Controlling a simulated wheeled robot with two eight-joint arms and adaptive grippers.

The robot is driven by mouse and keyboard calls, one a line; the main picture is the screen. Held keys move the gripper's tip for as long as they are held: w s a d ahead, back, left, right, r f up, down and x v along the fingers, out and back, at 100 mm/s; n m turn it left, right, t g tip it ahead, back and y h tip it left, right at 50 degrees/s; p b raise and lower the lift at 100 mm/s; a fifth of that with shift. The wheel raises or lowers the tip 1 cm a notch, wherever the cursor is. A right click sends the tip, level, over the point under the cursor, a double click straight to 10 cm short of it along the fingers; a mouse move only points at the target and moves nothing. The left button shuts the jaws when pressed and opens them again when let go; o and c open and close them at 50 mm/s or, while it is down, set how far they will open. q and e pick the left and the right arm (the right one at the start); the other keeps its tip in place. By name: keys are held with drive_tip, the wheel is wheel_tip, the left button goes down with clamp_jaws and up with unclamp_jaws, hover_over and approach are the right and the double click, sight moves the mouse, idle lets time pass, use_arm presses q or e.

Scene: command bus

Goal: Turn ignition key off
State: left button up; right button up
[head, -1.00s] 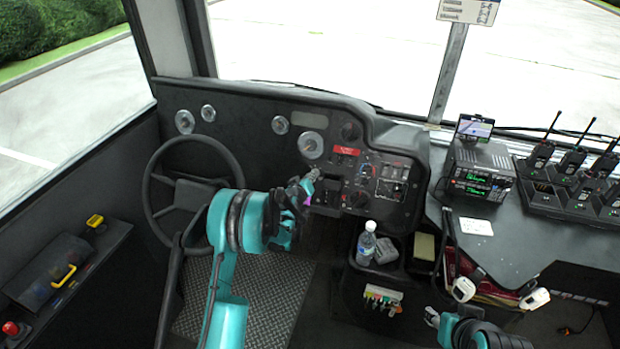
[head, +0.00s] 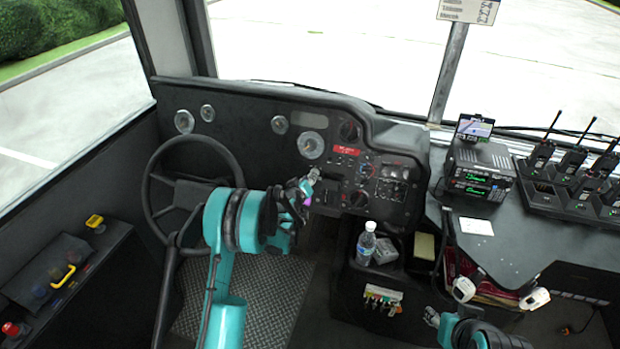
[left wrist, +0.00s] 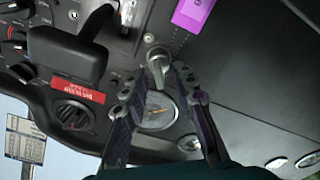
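The silver ignition key (left wrist: 157,65) shows in the left wrist view, on the dark dashboard panel next to a purple tag (left wrist: 193,14). My left gripper (left wrist: 155,80) is open, with one dark finger on each side of the key's lower end. Whether either finger touches the key cannot be told. In the head view my left gripper (head: 308,182) is at the dashboard, right of the steering wheel, and the key is too small or hidden to make out there. My right gripper (head: 433,317) is low at the bottom right, away from the dashboard; its fingers are too small to read.
The steering wheel (head: 155,195) stands left of my left arm. A black lever handle (left wrist: 65,55) and a round gauge (left wrist: 155,110) lie close to the left gripper. A water bottle (head: 366,243) stands in the tray below the panel. Radios (head: 575,165) sit at the right.

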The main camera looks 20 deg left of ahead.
use_arm(q)
drive_tip(key=v, duration=1)
drive_tip(key=shift+s, duration=0.25)
drive_tip(key=s+d+r+m+g+h, duration=0.1)
drive_tip(key=s+d+r+m+g, duration=0.15)
drive_tip(key=s+r, duration=0.4)
drive_tip(key=s+d+r+m+g, duration=0.15)
drive_tip(key=s+d+r, duration=0.25)
drive_tip(key=s, duration=0.5)
drive_tip(key=s+f+m+g+y, duration=0.1)
drive_tip(key=s+m+g, duration=0.1)
drive_tip(key=s, duration=1.9)
drive_tip(key=shift+s+m+g, duration=0.2)
drive_tip(key=shift+m+g, duration=0.2)
drive_tip(key=shift+g, duration=0.2)
